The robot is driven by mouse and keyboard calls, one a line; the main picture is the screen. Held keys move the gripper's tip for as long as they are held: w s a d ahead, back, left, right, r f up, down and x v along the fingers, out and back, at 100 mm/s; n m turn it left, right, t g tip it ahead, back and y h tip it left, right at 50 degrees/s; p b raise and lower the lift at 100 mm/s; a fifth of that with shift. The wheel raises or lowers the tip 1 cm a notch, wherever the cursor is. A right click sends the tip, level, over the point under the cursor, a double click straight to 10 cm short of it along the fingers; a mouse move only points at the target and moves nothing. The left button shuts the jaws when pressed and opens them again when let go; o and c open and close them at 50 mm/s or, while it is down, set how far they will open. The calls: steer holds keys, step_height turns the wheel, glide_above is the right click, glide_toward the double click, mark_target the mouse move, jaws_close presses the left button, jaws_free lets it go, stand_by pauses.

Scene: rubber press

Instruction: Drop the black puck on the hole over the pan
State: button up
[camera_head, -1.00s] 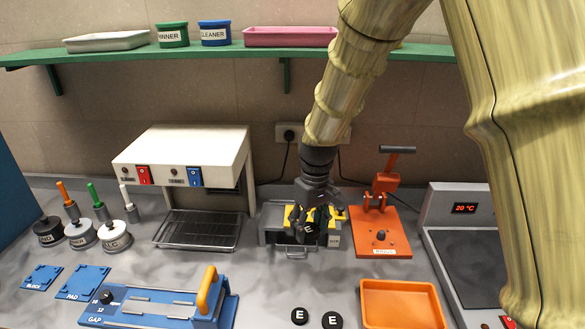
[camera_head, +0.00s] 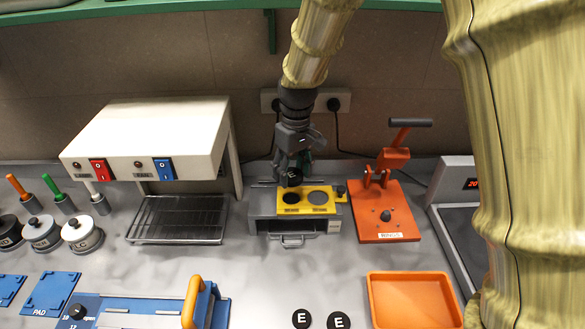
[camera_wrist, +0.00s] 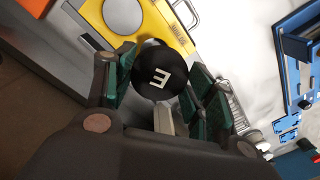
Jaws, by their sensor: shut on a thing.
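My gripper (camera_head: 294,163) is shut on a black puck (camera_head: 294,177) marked with a white E. The puck is tilted between the fingers and also shows in the wrist view (camera_wrist: 160,70). It is held above a yellow plate (camera_head: 304,210) on top of a grey box (camera_head: 268,228). In the head view the puck appears just behind the plate's dark left hole (camera_head: 291,198); its exact height is hard to tell. A grey round spot (camera_head: 317,198) lies to the right of this hole. A pan handle (camera_head: 292,241) sticks out at the box's front.
An orange press (camera_head: 386,218) stands right of the box, and a white heater with a wire rack (camera_head: 180,220) stands left. Two more E pucks (camera_head: 301,319) (camera_head: 339,320) lie in front beside an orange tray (camera_head: 414,302).

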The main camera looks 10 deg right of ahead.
mark_target(292, 172)
steer(key=f, duration=0.1)
steer(key=w+f+b, duration=0.1)
steer(key=shift+w+f, duration=0.1)
steer(key=shift+f, duration=0.2)
steer(key=shift+f+b, duration=0.3)
steer(key=shift+b, duration=0.05)
steer(key=shift+s+f+b, duration=0.4)
steer(key=shift+s+b, duration=0.05)
steer(key=shift+b, duration=0.05)
steer(key=shift+w+f, duration=0.25)
steer(key=shift+f, duration=0.65)
steer(key=shift+s+f, duration=0.15)
steer(key=shift+f, duration=0.05)
steer(key=shift+f+p, duration=0.1)
steer(key=shift+p, duration=0.25)
steer(key=shift+f+p, duration=0.4)
steer(key=shift+p, duration=0.1)
stand_by(1.4)
